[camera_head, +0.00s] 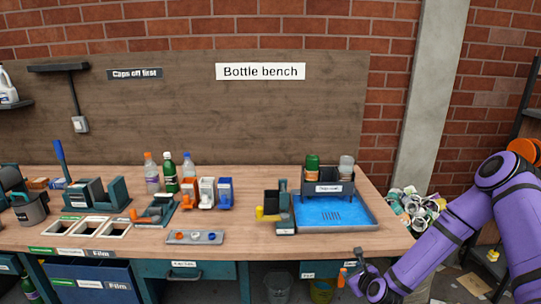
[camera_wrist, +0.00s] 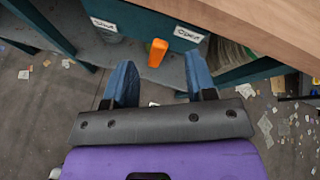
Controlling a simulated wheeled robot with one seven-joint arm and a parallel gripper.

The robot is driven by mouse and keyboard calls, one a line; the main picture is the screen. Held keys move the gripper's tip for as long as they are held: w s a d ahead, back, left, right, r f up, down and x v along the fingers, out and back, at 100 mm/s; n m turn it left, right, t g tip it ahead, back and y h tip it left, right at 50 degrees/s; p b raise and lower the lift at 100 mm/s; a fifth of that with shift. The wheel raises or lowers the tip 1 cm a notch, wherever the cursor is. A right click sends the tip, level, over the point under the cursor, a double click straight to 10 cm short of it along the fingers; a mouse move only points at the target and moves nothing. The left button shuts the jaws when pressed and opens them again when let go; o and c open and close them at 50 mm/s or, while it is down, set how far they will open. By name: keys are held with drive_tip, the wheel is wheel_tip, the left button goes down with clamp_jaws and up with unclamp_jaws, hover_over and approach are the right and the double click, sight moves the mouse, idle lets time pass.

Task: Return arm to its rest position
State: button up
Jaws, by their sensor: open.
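My arm (camera_head: 440,240) is purple and comes in from the right side of the head view. It reaches down past the right front corner of the bench. My gripper (camera_head: 352,277) is low in front of the bench, below the top. In the wrist view my gripper (camera_wrist: 160,80) shows two blue fingers spread wide apart, with nothing held between them. An orange piece (camera_wrist: 157,52) shows beyond the fingertips, against the bench's lower part. I cannot tell what it is.
The wooden bench top (camera_head: 110,238) holds bottles (camera_head: 169,172), a blue tray (camera_head: 335,213), small bins (camera_head: 206,192) and a grey strip with caps (camera_head: 195,237). A heap of crushed cans (camera_head: 415,208) stands right of the bench. Scraps litter the floor (camera_wrist: 40,110).

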drive_tip(key=s+d+r+n+g+h, duration=0.1)
drive_tip(key=s+r+n+g, duration=0.15)
drive_tip(key=r+n, duration=1.05)
drive_tip(key=s+d+r+n+g+h, duration=0.15)
drive_tip(key=s+r+n, duration=0.35)
drive_tip(key=r, duration=1.4)
drive_tip(key=s+r+n+g, duration=0.1)
drive_tip(key=s+r+n, duration=0.3)
drive_tip(key=s, duration=0.5)
drive_tip(key=s+r+n+g, duration=0.1)
drive_tip(key=s+r+n, duration=0.2)
drive_tip(key=s+r, duration=0.5)
drive_tip(key=s+a+r+n+g, duration=0.1)
drive_tip(key=s+r+n, duration=0.3)
drive_tip(key=s, duration=0.7)
wheel_tip(320, 180, up, 2)
drive_tip(key=shift+r+n, duration=0.2)
drive_tip(key=shift+n, duration=0.1)
